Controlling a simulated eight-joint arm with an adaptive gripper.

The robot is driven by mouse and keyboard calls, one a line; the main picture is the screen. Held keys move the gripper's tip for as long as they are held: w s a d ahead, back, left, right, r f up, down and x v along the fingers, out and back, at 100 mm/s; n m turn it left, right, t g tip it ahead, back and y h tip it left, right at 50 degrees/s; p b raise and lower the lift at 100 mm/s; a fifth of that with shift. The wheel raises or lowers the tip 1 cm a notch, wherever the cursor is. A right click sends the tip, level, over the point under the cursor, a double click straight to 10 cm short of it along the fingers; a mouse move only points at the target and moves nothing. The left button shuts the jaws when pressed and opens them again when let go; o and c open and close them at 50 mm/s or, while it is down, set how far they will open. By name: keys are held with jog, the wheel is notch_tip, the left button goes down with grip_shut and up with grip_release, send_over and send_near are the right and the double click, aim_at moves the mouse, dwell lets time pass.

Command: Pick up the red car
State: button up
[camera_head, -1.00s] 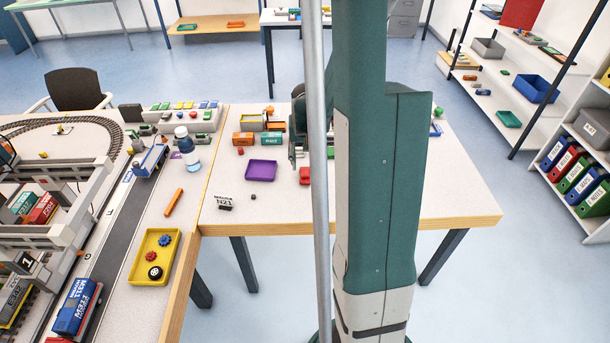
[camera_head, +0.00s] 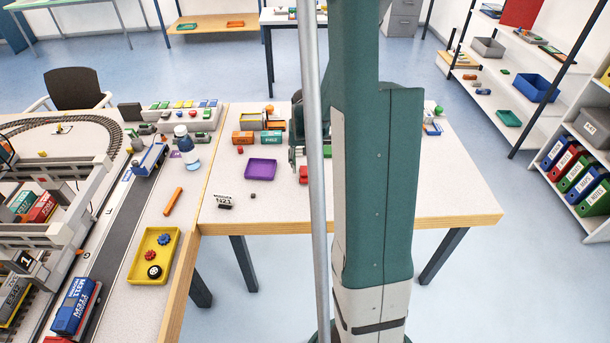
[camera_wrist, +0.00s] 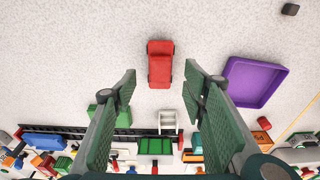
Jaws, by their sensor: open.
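The red car (camera_wrist: 160,64) stands on the white table in the wrist view, at the upper middle, just beyond the fingertips and roughly centred between them. My gripper (camera_wrist: 160,80) is open and empty, with its two green fingers apart on either side of the car's line. In the head view a small part of the red car (camera_head: 303,174) shows beside the grey pole, the rest hidden behind my arm and the pole.
A purple tray (camera_wrist: 256,82) lies right of the car, and it also shows in the head view (camera_head: 260,169). A small dark block (camera_wrist: 290,9) is at the upper right. Toy vehicles and a green block (camera_wrist: 154,146) crowd the area behind the fingers. The table left of the car is bare.

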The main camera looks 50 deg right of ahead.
aim_at(305, 170)
jog(key=shift+f, duration=0.1)
jog(key=shift+w+d+f+b, duration=0.15)
jog(key=shift+f+b, duration=0.25)
jog(key=shift+f, duration=0.85)
jog(key=shift+w+d+f+b, duration=0.15)
jog(key=shift+f+b, duration=0.2)
jog(key=shift+f, duration=0.9)
jog(key=shift+c, duration=0.7)
jog(key=c, duration=0.9)
